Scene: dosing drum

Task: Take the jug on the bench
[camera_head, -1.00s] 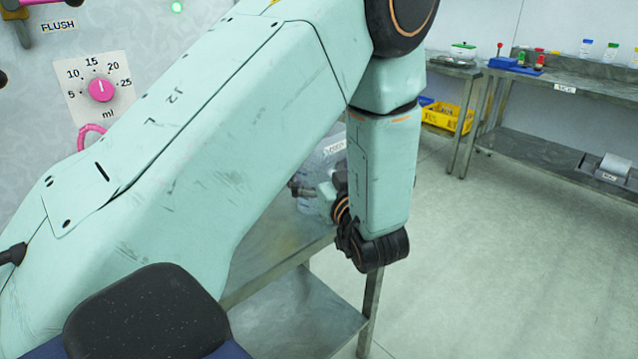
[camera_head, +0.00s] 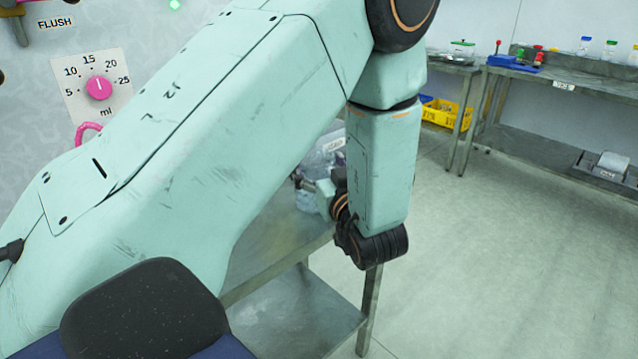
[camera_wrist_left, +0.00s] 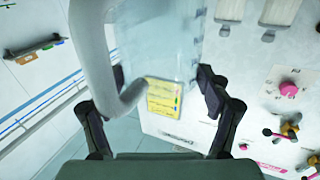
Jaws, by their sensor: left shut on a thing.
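The clear jug (camera_head: 322,152) with a white label shows partly behind my left forearm, over the metal bench (camera_head: 275,245). My left gripper (camera_head: 308,184) is shut on the jug; the arm hides much of both. In the left wrist view the jug (camera_wrist_left: 165,45) fills the space between the fingers of my left gripper (camera_wrist_left: 150,98). Its thick, pale handle (camera_wrist_left: 103,70) curves down by the left finger. Whether the jug's base touches the bench is hidden. My right gripper is not in view.
A panel with a pink dial (camera_head: 98,88) and a FLUSH label stands at the left. A yellow crate (camera_head: 447,115) and another bench (camera_head: 570,83) with small bottles stand at the back right. The floor on the right is clear.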

